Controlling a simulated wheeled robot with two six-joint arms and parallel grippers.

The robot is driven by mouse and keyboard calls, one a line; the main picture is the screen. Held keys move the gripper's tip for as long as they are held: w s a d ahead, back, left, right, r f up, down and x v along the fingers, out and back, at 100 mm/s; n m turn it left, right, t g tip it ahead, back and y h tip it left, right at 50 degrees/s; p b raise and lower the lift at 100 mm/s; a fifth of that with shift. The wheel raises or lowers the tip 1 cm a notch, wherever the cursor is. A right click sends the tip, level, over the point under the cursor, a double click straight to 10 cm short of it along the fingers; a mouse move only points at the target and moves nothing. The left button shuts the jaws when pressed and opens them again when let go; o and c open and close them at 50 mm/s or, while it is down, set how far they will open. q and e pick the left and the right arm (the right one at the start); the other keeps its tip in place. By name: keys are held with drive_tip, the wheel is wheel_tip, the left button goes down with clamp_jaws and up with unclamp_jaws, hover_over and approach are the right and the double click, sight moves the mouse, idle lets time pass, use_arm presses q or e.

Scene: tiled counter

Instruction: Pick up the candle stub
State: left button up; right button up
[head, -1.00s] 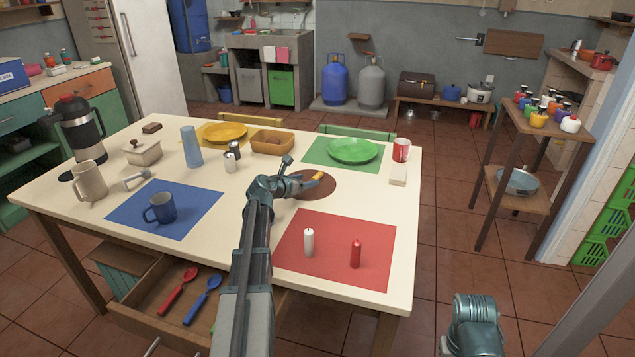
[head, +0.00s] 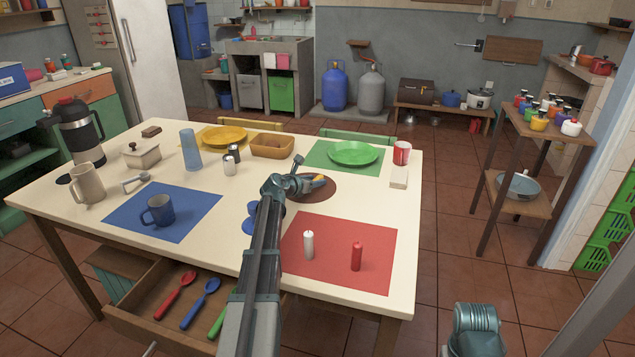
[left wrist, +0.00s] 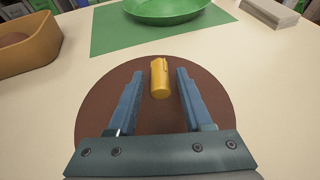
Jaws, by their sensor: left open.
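The candle stub is a short yellow cylinder (left wrist: 159,78) standing or lying on a round brown mat (left wrist: 100,112); in the head view a bit of the stub (head: 318,180) shows beside my gripper, on the mat (head: 327,190). My left gripper (left wrist: 157,75) is open, with one finger on each side of the stub. The stub sits between the fingertips, with a gap to each finger in the wrist view. In the head view my left gripper (head: 308,185) is low over the mat and hides part of it. My right gripper is out of view; only part of my right arm shows.
A green plate (head: 352,153) lies beyond the mat, and a wooden-coloured tray (head: 272,152) stands to its left. A red-and-white can (head: 401,152) stands right.

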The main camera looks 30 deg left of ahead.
use_arm(q)
clamp_jaws()
idle(0.6)
